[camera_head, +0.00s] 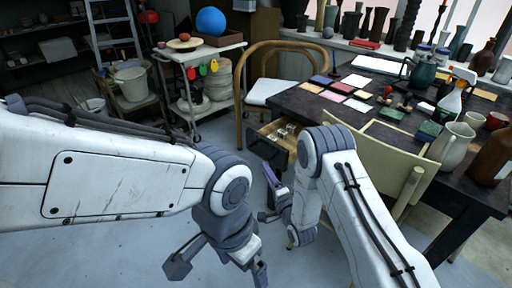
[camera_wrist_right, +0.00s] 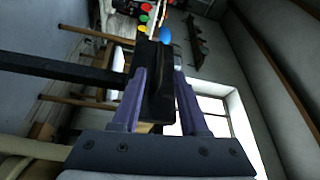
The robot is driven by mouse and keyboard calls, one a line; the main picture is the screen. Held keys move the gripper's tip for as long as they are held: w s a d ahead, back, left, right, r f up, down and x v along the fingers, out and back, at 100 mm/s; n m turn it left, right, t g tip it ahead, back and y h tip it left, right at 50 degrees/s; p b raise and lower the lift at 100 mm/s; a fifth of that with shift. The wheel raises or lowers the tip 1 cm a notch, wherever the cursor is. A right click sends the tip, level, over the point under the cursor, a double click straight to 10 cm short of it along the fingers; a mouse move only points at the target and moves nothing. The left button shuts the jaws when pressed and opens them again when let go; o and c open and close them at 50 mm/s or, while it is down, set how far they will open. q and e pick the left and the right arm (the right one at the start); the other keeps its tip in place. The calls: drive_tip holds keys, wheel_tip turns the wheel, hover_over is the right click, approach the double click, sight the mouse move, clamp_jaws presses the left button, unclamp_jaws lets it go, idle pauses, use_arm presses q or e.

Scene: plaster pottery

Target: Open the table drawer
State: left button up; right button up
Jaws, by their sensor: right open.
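The dark table (camera_head: 306,103) stands at the right in the head view. Its drawer (camera_head: 262,131) is pulled partly out, with its pale wooden inside and some small items showing. My right gripper (camera_head: 269,194) is open just in front of and below the drawer. In the right wrist view, the purple fingers of my right gripper (camera_wrist_right: 158,100) stand apart on either side of a dark upright part, which looks like the drawer front (camera_wrist_right: 156,80). I cannot tell whether they touch it. My left gripper (camera_head: 219,268) is open and empty above the floor, away from the drawer.
A pale wooden chair (camera_head: 385,150) stands against the table's near side, and a curved-back chair (camera_head: 246,88) behind the drawer. Cards, jugs and bottles crowd the tabletop. A white trolley (camera_head: 198,52) stands farther back. The floor left of the drawer is clear.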

sight(256, 153)
drive_tip(key=b+x, duration=0.1)
drive_tip(key=x, duration=0.9)
drive_tip(key=shift+w, duration=0.1)
clamp_jaws()
drive_tip(key=shift+a+f, duration=0.1)
idle(1.1)
